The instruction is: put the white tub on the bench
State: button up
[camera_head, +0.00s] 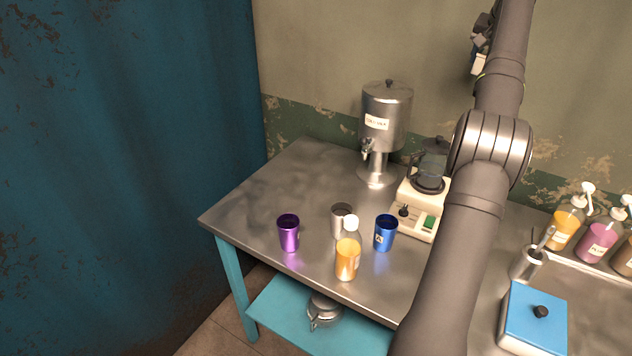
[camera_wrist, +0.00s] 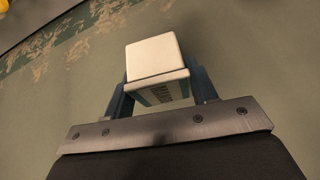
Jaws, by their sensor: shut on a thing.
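My gripper (camera_wrist: 160,88) is shut on the white tub (camera_wrist: 153,58), with one finger on each side of it in the wrist view. The tub has a plain white top and a label with dark print on its side. In the head view my gripper (camera_head: 482,42) is raised high at the upper right, and a small pale part of the tub (camera_head: 477,65) shows below it. The steel-topped bench (camera_head: 262,200) stands far below, apart from the tub.
A purple cup (camera_head: 288,233), a steel cup (camera_head: 340,218), a blue cup (camera_head: 385,233) and an orange bottle (camera_head: 347,260) stand near the front. A steel dispenser (camera_head: 388,112) and a blender (camera_head: 425,205) stand behind. A blue-lidded box (camera_head: 533,318) sits right. The bench's left end is bare.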

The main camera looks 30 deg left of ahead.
jog(key=s+a+n+y, duration=0.1)
jog(key=s+a+n, duration=0.15)
jog(key=a, duration=0.65)
jog(key=s+a+n, duration=0.1)
jog(key=s+a, duration=0.3)
jog(key=a, duration=0.6)
jog(key=s+a+f+n+g, duration=0.1)
jog(key=s+a+f+n, duration=0.1)
jog(key=s+a+f, duration=0.45)
jog(key=s+a+f+n+y, duration=0.1)
jog(key=s+a+f, duration=0.4)
jog(key=s+f, duration=0.3)
jog(key=s+a+f+n+g, duration=0.1)
jog(key=s+a+f+n, duration=0.1)
jog(key=s+a+f, duration=0.4)
jog(key=s+a+f+n+y, duration=0.1)
jog(key=s+a+f, duration=0.2)
jog(key=s+f, duration=0.65)
jog(key=s+a+f, duration=0.1)
jog(key=a+f, duration=0.1)
jog(key=a, duration=0.1)
jog(key=s+a+f, duration=0.2)
jog(key=a, duration=0.1)
jog(key=s+a+f, duration=0.2)
jog(key=a, duration=0.1)
jog(key=shift+a+f, duration=0.2)
jog(key=shift+a, duration=0.15)
jog(key=shift+f, duration=2)
